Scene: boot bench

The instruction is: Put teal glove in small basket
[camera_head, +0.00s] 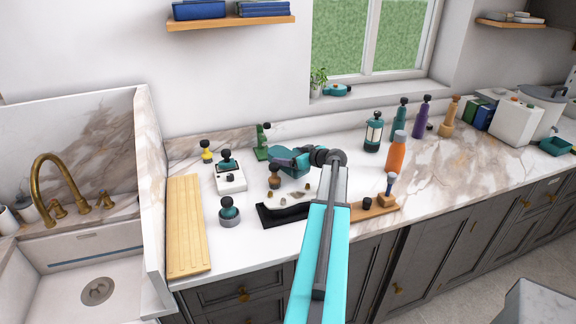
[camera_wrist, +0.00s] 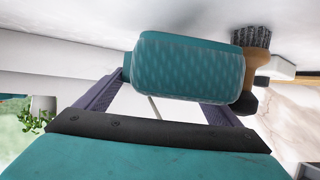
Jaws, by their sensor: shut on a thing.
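A teal, rounded, patterned object, which looks like the teal glove, (camera_wrist: 190,68) fills the space between my gripper's purple-grey fingers (camera_wrist: 180,88) in the wrist view. My gripper (camera_head: 284,161) is shut on it. In the head view the teal glove (camera_head: 294,170) is at the back of the counter, partly covered by the fingers; whether it touches the counter cannot be told. No small basket is clearly recognisable. A small teal open container (camera_head: 556,146) at the far right of the counter may be it.
A wooden board (camera_head: 186,225) lies left, beside the sink (camera_head: 95,285). A black tray (camera_head: 282,216) with small items is in front of my gripper. An orange bottle (camera_head: 396,154) and several others stand right. A brush (camera_wrist: 256,60) is close to the glove in the wrist view.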

